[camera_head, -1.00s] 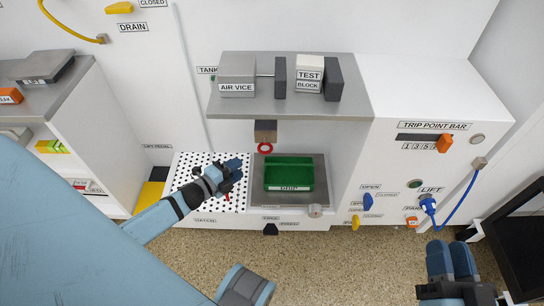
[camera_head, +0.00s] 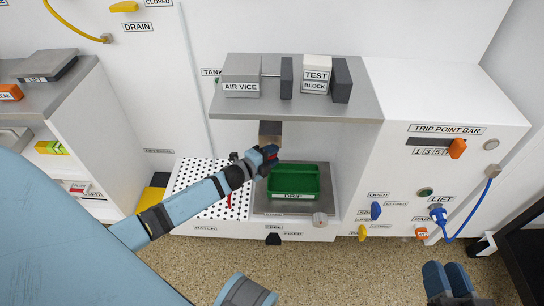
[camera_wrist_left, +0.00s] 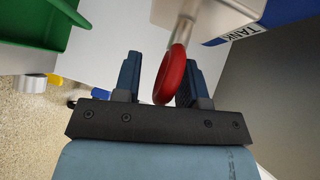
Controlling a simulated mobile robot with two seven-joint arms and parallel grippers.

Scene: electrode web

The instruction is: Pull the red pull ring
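The red pull ring (camera_wrist_left: 172,75) hangs on a light stem between the two fingers of my left gripper (camera_wrist_left: 160,72) in the left wrist view. It is nearer the right-hand finger, and the other finger stands clearly apart from it. In the head view my left gripper (camera_head: 265,157) is just under the small brown-grey block (camera_head: 270,129) below the shelf, and mostly hides the ring. My left gripper is open. My right gripper (camera_head: 449,280) is low at the right, away from everything; its finger gap is unclear.
A green tray (camera_head: 294,181) sits just right of my left gripper. The grey shelf (camera_head: 240,107) above carries the air vice (camera_head: 241,75) and test block (camera_head: 316,72). A perforated white plate (camera_head: 190,178) lies to the left. The speckled floor in front is clear.

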